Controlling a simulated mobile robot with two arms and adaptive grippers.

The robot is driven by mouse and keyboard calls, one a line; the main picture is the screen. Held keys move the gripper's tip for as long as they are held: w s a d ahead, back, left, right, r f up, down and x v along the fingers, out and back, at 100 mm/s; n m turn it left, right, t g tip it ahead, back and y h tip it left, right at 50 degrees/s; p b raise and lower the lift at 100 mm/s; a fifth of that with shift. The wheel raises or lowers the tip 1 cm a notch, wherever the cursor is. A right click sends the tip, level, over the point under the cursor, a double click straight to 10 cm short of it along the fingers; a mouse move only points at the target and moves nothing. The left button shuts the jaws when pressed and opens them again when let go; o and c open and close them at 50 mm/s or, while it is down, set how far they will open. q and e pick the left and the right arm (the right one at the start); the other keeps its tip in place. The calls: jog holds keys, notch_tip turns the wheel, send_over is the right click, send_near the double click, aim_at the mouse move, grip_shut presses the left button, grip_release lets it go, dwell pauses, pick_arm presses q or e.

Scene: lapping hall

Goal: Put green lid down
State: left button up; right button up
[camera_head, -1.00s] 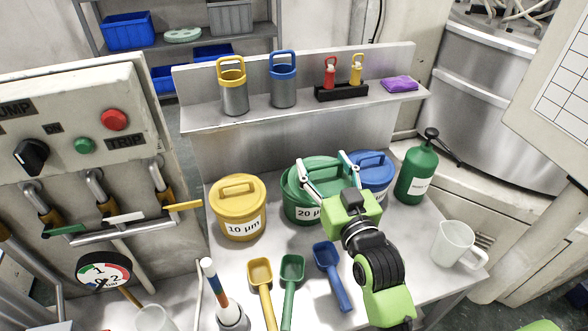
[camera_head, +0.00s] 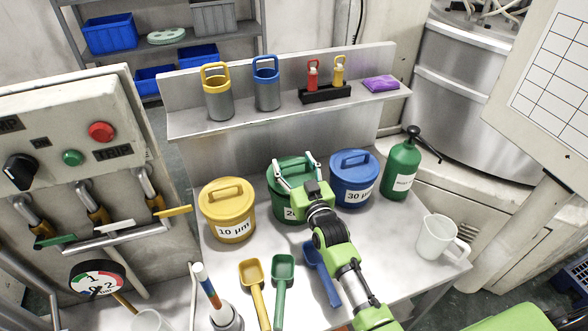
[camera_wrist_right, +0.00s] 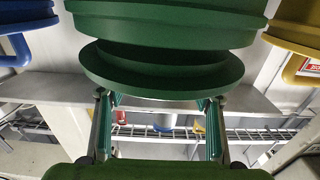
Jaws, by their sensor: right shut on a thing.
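The green lid (camera_head: 289,180) is at the top of the green tub (camera_head: 281,205), whose label is partly hidden by my arm. My right gripper (camera_head: 293,165) is shut on the lid's handle from above. In the right wrist view, the lid (camera_wrist_right: 160,84) shows as a wide disc beside the tub's rim (camera_wrist_right: 170,25), with a narrower dark green band between them. I cannot tell whether the lid touches the rim. My left gripper is not in view.
A yellow tub (camera_head: 228,222) stands left and a blue tub (camera_head: 352,190) close on the right. A green bottle (camera_head: 401,172), a clear jug (camera_head: 436,240) and several scoops are on the bench. A shelf (camera_head: 205,122) with canisters is behind.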

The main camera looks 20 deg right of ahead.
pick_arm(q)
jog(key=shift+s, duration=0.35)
pick_arm(e)
jog(key=shift+f, duration=1)
jog(key=shift+f, duration=0.2)
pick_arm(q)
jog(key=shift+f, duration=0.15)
pick_arm(e)
jog(key=o, duration=1.2)
jog(key=shift+r, duration=0.1)
jog(key=shift+s+r, duration=0.1)
jog(key=shift+r, duration=0.1)
pick_arm(q)
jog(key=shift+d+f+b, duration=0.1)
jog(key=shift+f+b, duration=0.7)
jog(key=shift+b, duration=0.1)
pick_arm(e)
jog(key=s, duration=1.2)
jog(key=shift+d+f, duration=0.1)
jog(key=shift+d, duration=0.1)
